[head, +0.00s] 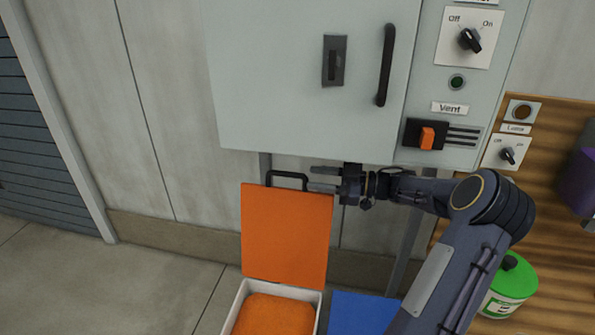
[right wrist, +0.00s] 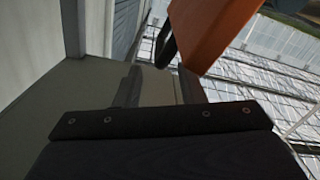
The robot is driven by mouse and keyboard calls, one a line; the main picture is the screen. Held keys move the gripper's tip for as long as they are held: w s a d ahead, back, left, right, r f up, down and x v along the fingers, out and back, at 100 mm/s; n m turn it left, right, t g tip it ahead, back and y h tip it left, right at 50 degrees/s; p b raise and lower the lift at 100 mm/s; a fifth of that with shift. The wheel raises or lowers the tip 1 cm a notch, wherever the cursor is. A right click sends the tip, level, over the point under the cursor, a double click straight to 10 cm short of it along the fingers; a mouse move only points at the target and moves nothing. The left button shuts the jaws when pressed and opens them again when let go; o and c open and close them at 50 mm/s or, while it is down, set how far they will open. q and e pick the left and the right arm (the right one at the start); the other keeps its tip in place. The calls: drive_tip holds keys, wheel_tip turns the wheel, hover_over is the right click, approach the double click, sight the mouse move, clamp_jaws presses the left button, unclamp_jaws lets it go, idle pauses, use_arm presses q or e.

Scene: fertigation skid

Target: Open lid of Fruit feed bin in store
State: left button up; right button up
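An orange lid (head: 285,235) stands raised, nearly upright, at the back of a white-rimmed bin (head: 239,296) with orange contents. No label on this bin is readable, so I cannot tell whether it is the Fruit feed bin. A black handle (head: 288,175) sits on the lid's top edge. My right gripper (head: 312,178) is just right of the handle, fingers apart and pointing left. In the right wrist view the fingers (right wrist: 160,85) are open with nothing gripped; the handle (right wrist: 167,50) and orange lid (right wrist: 213,28) are just beyond the tips. My left gripper is out of view.
A grey cabinet (head: 280,75) with a black door handle hangs close above the gripper, with a switch panel at its right. A blue lid (head: 358,310) lies right of the open bin. A green container (head: 512,285) stands at the right. Floor at left is clear.

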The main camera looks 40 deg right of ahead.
sight(297, 175)
drive_tip(key=p+x, duration=0.1)
drive_tip(key=x, duration=0.5)
drive_tip(key=shift+c, duration=0.5)
drive_tip(key=shift+r, duration=0.1)
clamp_jaws()
